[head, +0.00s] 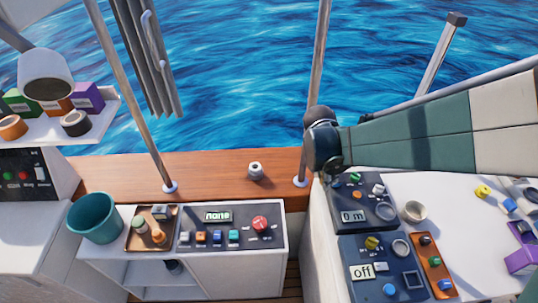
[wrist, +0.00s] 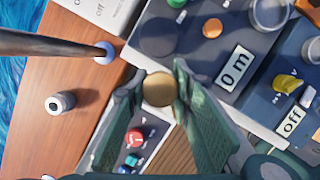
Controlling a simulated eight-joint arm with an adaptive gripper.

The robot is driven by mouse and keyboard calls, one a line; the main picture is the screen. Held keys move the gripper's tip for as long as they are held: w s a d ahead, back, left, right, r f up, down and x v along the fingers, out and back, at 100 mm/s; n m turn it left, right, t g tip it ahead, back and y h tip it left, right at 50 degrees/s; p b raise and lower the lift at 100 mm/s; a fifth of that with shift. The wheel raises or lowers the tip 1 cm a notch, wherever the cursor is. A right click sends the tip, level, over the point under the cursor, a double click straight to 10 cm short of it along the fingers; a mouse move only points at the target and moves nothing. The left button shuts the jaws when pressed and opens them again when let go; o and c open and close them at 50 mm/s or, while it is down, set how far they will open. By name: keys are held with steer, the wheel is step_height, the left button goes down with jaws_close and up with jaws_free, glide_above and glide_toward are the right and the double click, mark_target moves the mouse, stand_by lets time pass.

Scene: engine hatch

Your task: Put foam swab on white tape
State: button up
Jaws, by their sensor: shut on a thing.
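In the wrist view my gripper (wrist: 160,92) is shut on a round tan piece, seen end-on, which looks like the foam swab (wrist: 160,87). In the head view the end of my arm is above the gap between the wooden ledge and the right console; the fingers and the swab are hidden there. A short whitish ring (head: 413,211), which may be the white tape, lies on the white counter right of the "0 m" panel. It is to the right of my gripper and apart from it.
Control panels with knobs (head: 368,205) stand beside the ring. A metal nut-like piece (head: 256,171) sits on the wooden ledge (head: 220,168) near poles. A teal bucket (head: 95,219) is at left. Small coloured items (head: 510,206) lie on the right counter.

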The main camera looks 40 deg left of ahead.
steer(key=a+f+n+y+b, duration=0.1)
steer(key=a+f+n, duration=0.2)
steer(key=a, duration=1.6)
steer(key=n+b, duration=0.1)
steer(key=n, duration=0.1)
glide_above(257, 165)
steer(key=s, duration=0.1)
step_height(257, 165, down, 2)
steer(key=shift+a+f, duration=0.1)
steer(key=shift+f+b, duration=0.3)
steer(key=shift+f, duration=2.8)
steer(key=shift+f, duration=1.9)
steer(key=shift+f+b, duration=0.2)
steer(key=shift+b, duration=0.1)
steer(key=o, duration=0.9)
